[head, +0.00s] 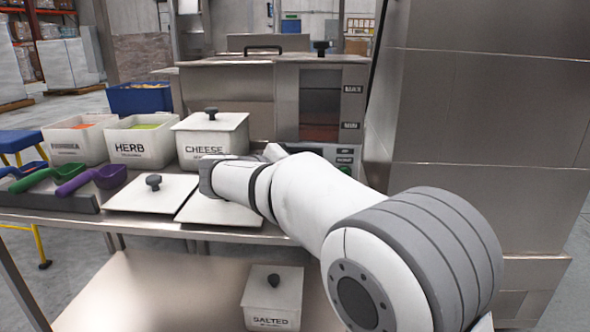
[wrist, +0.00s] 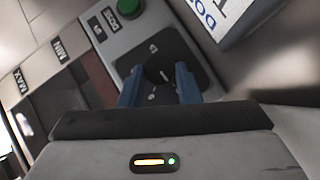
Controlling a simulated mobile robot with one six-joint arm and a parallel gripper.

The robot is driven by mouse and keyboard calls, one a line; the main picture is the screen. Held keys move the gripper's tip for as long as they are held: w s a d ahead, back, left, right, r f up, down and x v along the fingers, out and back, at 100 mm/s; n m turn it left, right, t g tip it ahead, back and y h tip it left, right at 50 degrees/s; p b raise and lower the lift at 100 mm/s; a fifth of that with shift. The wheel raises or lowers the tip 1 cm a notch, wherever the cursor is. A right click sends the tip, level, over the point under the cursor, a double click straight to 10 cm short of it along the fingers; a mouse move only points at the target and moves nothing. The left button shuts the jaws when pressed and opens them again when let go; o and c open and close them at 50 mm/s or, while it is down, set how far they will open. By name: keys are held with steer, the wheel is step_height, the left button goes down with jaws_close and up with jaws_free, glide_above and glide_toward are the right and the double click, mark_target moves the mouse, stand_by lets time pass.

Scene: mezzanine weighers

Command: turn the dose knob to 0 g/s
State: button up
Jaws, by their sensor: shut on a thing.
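The dose knob (wrist: 158,70) is a dark knob on a black plate of the control panel in the wrist view. My gripper (wrist: 160,85) has its two blue fingers on either side of the knob, shut on it. The knob's pointer and most of the scale marks are hidden or too small to read. A green button (wrist: 129,8) with a label reading DOSE sits beside the plate. In the head view my arm hides the knob, and the panel's green button (head: 345,170) shows just above the arm.
A hopper window with MAX and MIN labels (head: 352,89) stands above the panel. Green and purple scoops (head: 90,181) lie at the far left. A steel column (head: 480,120) rises at right.

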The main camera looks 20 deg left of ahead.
stand_by(0.4)
steer(key=o, duration=1)
steer(key=p+v, duration=0.2)
steer(key=v, duration=0.4)
steer(key=shift+s+a, duration=0.2)
steer(key=shift+s, duration=0.15)
steer(key=shift+s+a, duration=0.2)
steer(key=shift+s, duration=0.3)
steer(key=shift+c, duration=0.2)
